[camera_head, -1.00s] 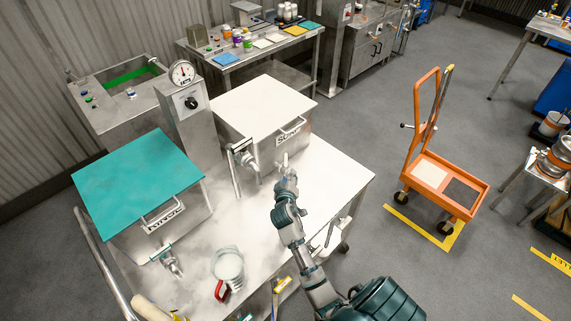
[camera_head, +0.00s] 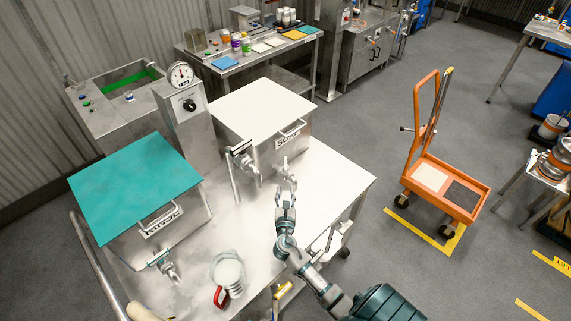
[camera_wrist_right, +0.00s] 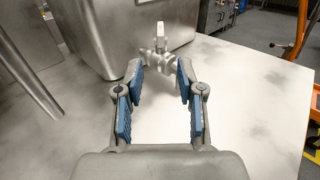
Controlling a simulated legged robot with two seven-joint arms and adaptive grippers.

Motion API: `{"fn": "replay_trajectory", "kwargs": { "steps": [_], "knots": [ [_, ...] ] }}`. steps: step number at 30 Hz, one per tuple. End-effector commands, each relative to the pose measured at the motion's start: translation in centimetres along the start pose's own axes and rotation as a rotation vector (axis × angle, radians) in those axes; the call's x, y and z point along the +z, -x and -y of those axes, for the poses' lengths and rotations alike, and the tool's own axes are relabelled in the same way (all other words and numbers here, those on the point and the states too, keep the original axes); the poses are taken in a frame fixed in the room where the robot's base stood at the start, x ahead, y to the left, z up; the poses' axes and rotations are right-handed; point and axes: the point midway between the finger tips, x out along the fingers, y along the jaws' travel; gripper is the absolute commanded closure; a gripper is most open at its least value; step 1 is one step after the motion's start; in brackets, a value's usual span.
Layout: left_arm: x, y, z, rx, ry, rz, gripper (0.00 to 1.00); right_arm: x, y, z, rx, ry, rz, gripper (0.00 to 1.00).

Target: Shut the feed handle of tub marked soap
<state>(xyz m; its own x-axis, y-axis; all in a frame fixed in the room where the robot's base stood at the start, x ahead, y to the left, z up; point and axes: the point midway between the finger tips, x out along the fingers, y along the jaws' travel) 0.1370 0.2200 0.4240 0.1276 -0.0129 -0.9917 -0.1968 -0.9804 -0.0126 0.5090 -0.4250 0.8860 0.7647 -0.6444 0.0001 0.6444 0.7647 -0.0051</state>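The soap tub (camera_head: 270,151) is a metal box with a white lid and a label reading SOAP, standing at the back of the bench. Its tap (camera_head: 248,164) sticks out low from its front. In the right wrist view the tap (camera_wrist_right: 158,62) lies straight ahead, with its handle (camera_wrist_right: 159,36) standing up from it. My left gripper is out of view.
A second tub with a teal lid (camera_head: 135,185) and its own tap (camera_head: 167,267) stands at the left. A gauge post (camera_head: 186,115) stands between the tubs. A pitcher (camera_head: 228,272) with a red handle is at the bench front. The bench's right side (camera_head: 330,185) is clear.

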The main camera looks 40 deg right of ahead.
Motion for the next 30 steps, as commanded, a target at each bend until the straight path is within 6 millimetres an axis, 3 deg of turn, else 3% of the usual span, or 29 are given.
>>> {"fn": "replay_trajectory", "kwargs": {
  "steps": [5, 15, 21, 30],
  "knots": [
    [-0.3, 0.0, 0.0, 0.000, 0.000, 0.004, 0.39, 0.1, -4.3, 0.0, -0.003, -0.002, 0.002, 0.62],
    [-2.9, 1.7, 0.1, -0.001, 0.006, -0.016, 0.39, -0.1, -11.9, 0.1, -0.003, -0.004, 0.000, 0.62],
    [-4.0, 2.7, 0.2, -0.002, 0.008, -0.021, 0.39, -0.1, -14.3, 0.1, -0.001, -0.005, 0.000, 0.62],
    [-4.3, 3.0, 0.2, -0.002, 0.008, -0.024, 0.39, 0.1, -15.0, 0.1, -0.001, -0.005, 0.000, 0.62]
  ]
}}
